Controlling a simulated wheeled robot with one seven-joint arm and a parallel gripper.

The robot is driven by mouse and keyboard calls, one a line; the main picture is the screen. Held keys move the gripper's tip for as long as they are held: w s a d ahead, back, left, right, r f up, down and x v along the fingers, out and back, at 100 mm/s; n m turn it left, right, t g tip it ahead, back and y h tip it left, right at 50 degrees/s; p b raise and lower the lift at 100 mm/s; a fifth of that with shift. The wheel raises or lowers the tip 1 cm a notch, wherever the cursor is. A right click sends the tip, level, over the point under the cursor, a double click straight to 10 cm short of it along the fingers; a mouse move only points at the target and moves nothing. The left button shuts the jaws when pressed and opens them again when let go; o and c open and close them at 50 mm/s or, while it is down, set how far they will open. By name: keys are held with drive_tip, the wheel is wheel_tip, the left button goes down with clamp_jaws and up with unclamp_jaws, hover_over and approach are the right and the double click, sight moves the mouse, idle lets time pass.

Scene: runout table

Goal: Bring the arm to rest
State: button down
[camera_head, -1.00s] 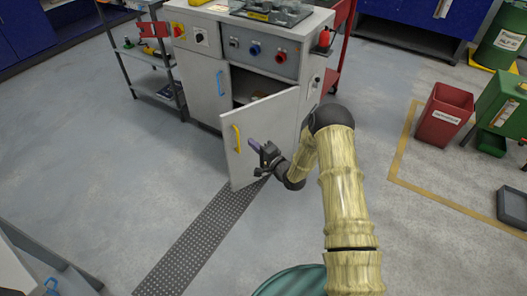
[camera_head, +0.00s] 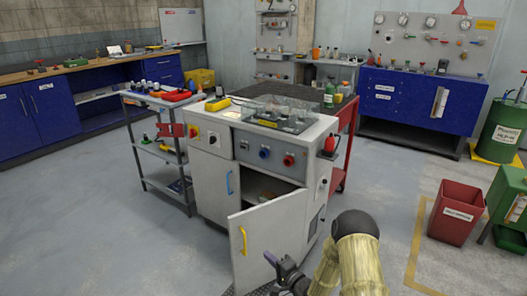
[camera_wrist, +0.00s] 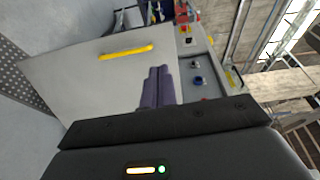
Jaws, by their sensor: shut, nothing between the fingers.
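My gripper (camera_head: 283,268) is low in the head view, in front of the open door (camera_head: 268,240) of the grey machine cabinet (camera_head: 267,164). In the wrist view its two dark fingers (camera_wrist: 157,88) are together with nothing between them. The door with its yellow handle (camera_wrist: 126,53) lies beyond the fingers there. In the head view the yellow handle (camera_head: 242,240) is left of the fingers. I cannot tell how close the fingers are to the door. My arm (camera_head: 350,260) comes up from the bottom edge.
A shelf cart (camera_head: 160,150) stands left of the cabinet. A red bin (camera_head: 455,212) and a green bin (camera_head: 508,205) stand at the right. Blue workbenches line the back. Grey floor (camera_head: 110,240) is clear at the left and front.

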drive_tip(key=s+d+r+n+g+h, duration=0.5)
drive_tip(key=s+d+r+n+h, duration=0.15)
drive_tip(key=d+r+h, duration=0.35)
drive_tip(key=s+d+r+n+g, duration=0.1)
drive_tip(key=s+r+n+g, duration=0.2)
drive_tip(key=s, duration=0.8)
drive_tip(key=s+d+r+n+g, duration=0.1)
drive_tip(key=s+r+g, duration=0.3)
drive_tip(key=s, duration=0.6)
wheel_tip(320, 180, up, 28)
drive_tip(key=p, duration=2.6)
drive_tip(key=shift+s+f+t+h, duration=0.2)
drive_tip(key=shift+s+t+h, duration=0.15)
drive_tip(key=shift+t+h, duration=0.05)
drive_tip(key=shift+d+m, duration=0.1)
drive_tip(key=shift+m, duration=0.15)
